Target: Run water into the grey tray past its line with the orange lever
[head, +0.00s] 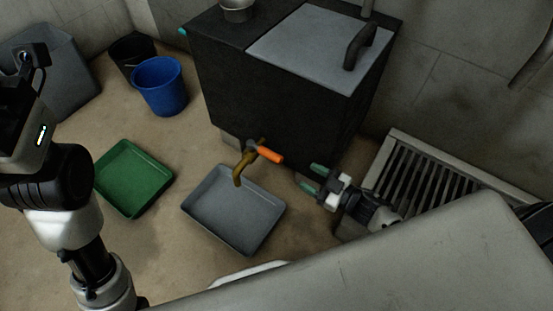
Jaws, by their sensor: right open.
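The grey tray (232,212) lies on the floor in front of the dark tank (262,105). A brass tap (241,170) comes out of the tank's lower front, and its spout hangs over the tray's far part. The orange lever (270,154) sticks out to the right from the tap. I see no stream of water, and I cannot make out a line or a water level in the tray. My right gripper (313,178) is open and empty, to the right of the lever and apart from it, with green fingertips. My left arm shows at the left, but its fingers do not.
A green tray (133,178) lies left of the grey one. A blue bucket (159,86), a black bucket (131,52) and a grey bin (62,75) stand at the back left. A slatted radiator or grate (432,178) is on the right. A pale surface (400,255) crosses the front.

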